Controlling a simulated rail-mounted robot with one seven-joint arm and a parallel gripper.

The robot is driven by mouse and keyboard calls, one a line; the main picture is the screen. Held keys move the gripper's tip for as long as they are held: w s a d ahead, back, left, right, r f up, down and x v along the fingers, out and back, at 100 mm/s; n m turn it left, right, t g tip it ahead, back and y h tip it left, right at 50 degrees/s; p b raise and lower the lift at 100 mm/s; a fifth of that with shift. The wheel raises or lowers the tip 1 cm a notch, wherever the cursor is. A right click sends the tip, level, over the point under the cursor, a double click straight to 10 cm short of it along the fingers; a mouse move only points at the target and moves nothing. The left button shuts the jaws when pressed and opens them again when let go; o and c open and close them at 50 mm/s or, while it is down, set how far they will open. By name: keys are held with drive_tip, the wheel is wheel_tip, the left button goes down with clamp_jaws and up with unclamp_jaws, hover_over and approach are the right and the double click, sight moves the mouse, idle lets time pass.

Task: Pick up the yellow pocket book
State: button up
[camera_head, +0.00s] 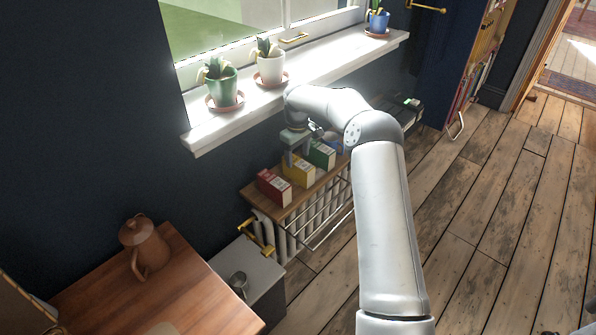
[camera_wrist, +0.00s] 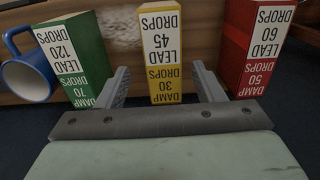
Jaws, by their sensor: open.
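The yellow pocket book (camera_head: 299,170) stands on a narrow wooden shelf top under the window sill, between a red and a green one. In the wrist view the yellow book (camera_wrist: 161,50) stands between the two fingers, its white and yellow label facing me. My gripper (camera_wrist: 162,88) is open, with a finger on either side of the book's near end and visible gaps to both. In the head view my gripper (camera_head: 291,153) is just above and beside the yellow book, partly hidden by my arm.
The red book (camera_head: 274,187) and green book (camera_head: 321,155) stand close on either side. The wooden shelf top (camera_head: 254,196) sits below the window sill (camera_head: 200,138), which holds potted plants above my wrist.

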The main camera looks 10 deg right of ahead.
sight(298, 162)
drive_tip(key=f, duration=0.5)
drive_tip(key=shift+s, duration=0.3)
drive_tip(key=c, duration=1.2)
drive_tip(key=shift+r, duration=0.15)
